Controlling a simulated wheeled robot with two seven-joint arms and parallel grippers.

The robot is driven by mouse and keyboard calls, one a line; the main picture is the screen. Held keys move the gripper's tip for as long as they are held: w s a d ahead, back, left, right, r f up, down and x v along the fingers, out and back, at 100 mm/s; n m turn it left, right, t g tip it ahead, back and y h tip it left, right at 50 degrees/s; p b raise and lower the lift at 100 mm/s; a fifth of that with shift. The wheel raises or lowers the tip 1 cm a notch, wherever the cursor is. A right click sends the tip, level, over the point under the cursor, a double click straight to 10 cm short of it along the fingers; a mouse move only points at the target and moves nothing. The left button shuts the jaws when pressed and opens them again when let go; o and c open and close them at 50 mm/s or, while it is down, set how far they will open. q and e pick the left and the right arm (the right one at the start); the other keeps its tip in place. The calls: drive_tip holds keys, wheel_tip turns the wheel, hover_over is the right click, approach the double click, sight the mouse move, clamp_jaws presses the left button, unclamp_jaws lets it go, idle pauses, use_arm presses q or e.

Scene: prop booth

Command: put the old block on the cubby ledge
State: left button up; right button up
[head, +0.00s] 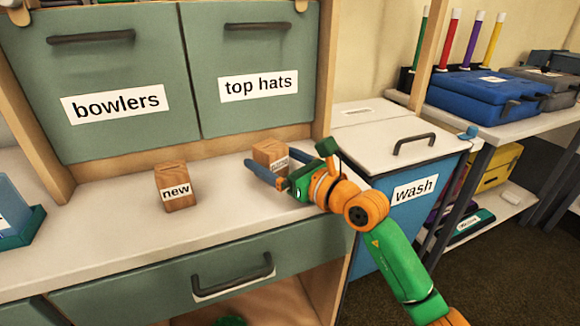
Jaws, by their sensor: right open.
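A wooden block labelled "new" (175,187) stands upright on the white counter. A second wooden block (269,153) stands farther right on the counter, its label partly hidden and too small to read surely. My right gripper (271,160) is open, with its blue fingers on either side of this second block; I cannot tell whether they touch it. My right arm comes in from the lower right. My left gripper is out of view. I cannot tell which surface is the cubby ledge.
Shut green doors marked "bowlers" (105,80) and "top hats" (255,70) stand behind the counter (110,235). A drawer (170,285) is below.

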drive_tip(key=v, duration=1)
drive_tip(key=shift+s+d+f, duration=0.1)
drive_tip(key=shift+s+d, duration=0.05)
drive_tip(key=shift+d, duration=0.05)
drive_tip(key=shift+s+d, duration=0.2)
drive_tip(key=shift+s, duration=0.1)
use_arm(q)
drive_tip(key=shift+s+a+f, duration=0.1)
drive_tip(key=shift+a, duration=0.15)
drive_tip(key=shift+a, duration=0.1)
